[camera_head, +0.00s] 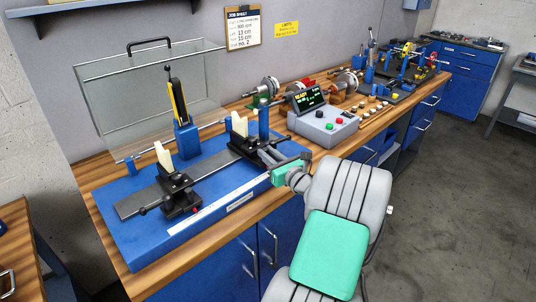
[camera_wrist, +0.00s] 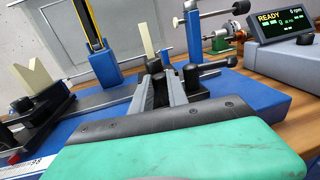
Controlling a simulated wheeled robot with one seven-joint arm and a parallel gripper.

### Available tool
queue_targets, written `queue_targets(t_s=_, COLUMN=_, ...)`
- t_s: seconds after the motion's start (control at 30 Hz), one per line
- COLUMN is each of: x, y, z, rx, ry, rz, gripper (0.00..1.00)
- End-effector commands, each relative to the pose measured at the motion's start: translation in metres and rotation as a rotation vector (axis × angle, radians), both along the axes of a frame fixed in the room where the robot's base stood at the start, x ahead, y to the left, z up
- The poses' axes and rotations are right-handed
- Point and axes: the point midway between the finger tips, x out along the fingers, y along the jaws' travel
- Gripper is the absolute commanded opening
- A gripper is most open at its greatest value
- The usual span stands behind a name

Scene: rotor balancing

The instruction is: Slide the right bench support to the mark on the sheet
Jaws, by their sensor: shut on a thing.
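The right bench support is a black carriage (camera_head: 248,150) with an upright cream V-block (camera_head: 239,126) on the blue balancing bench (camera_head: 125,222). In the wrist view its V-block (camera_wrist: 148,40) stands just beyond my fingers. My gripper (camera_head: 270,155) reaches in from the front right and is shut on the support's black part; the fingers (camera_wrist: 163,88) hide much of the grip. The left support (camera_head: 180,192) stands apart, further left on the same grey rail (camera_head: 137,203). A white scale strip (camera_head: 190,226) runs along the bench front. The job sheet (camera_head: 242,29) hangs on the wall; its small figures are hard to read.
A clear guard (camera_head: 150,95) with a black handle stands behind the bench. A blue post with a yellow-edged arm (camera_head: 184,132) rises behind the rail. A grey control box (camera_head: 324,125), display reading READY, stands right of the bench. The rail between the supports is clear.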

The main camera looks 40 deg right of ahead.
Motion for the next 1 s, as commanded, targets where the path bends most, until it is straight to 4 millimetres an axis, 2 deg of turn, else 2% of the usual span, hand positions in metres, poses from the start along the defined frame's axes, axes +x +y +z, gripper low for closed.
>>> queue_targets(t_s=0.47, x=0.0002, y=-0.0053, z=0.0007, rx=-0.001, ry=-0.001, rz=-0.001, gripper=0.00)
queue_targets(t_s=0.5, x=0.0002, y=-0.0053, z=0.0007, rx=-0.001, ry=-0.001, rz=-0.001, gripper=0.22)
queue_targets(t_s=0.7, x=0.0003, y=-0.0050, z=0.0004, rx=0.000, ry=-0.001, rz=0.000, gripper=0.38)
queue_targets(t_s=0.77, x=0.0003, y=-0.0050, z=0.0003, rx=0.000, ry=0.000, rz=0.000, gripper=0.41)
queue_targets(t_s=1.0, x=-0.0016, y=-0.0049, z=-0.0001, rx=0.000, ry=0.000, rz=-0.001, gripper=0.41)
